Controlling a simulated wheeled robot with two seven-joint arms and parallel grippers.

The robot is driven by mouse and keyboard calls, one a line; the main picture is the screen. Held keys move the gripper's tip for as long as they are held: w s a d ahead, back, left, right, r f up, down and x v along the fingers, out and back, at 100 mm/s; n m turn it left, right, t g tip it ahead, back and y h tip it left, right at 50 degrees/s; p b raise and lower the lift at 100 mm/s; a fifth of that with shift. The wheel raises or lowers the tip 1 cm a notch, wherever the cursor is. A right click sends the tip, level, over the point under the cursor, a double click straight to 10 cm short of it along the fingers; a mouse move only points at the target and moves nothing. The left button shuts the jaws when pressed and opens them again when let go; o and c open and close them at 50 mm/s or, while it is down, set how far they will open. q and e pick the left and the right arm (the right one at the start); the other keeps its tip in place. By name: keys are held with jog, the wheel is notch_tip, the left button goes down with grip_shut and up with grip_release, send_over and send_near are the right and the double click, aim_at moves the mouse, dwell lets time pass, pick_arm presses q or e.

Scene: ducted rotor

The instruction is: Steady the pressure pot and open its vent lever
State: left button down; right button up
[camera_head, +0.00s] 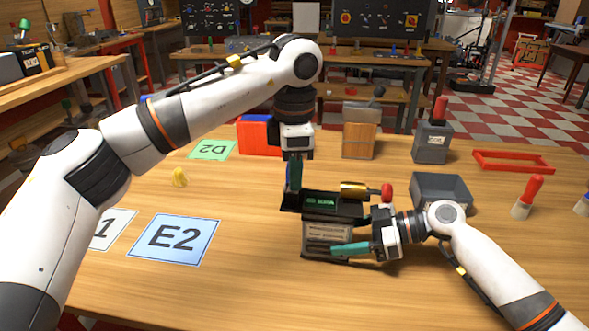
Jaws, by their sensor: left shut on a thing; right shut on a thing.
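The pressure pot (327,232), a dark boxy body with a pale label plate, stands upright on the table at the centre. Its dark top carries a green marking, and a brass lever (358,189) with a red knob lies roughly level across the top, pointing right. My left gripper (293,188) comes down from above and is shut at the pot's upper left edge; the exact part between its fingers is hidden. My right gripper (340,249) reaches in from the right, low down, and is shut on the pot's lower body, its green finger across the front.
Behind stand a red box (258,135), a wood-fronted grey box (359,140) and a grey box with a red handle (433,142).

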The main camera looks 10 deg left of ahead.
pick_arm(q)
jog(key=shift+a+h, duration=0.15)
jog(key=shift+h, duration=0.15)
jog(key=h, duration=0.1)
jog(key=a+h, duration=0.1)
jog(key=h, duration=0.1)
jog(key=shift+a+f, duration=0.15)
jog(key=shift+a, duration=0.15)
jog(key=shift+a+f+h, duration=0.2)
jog(key=shift+a+h, duration=0.2)
jog(key=shift+h, duration=0.8)
jog(key=shift+a+f+h, duration=0.2)
jog(key=shift+a+h, duration=0.2)
jog(key=shift+h, duration=0.8)
jog(key=c, duration=1.1)
grip_release()
jog(key=shift+c, duration=0.2)
jog(key=shift+a, duration=0.1)
jog(key=v, duration=1.2)
jog(key=shift+w+a, duration=0.1)
jog(key=shift+w, duration=0.05)
jog(key=shift+c, duration=0.3)
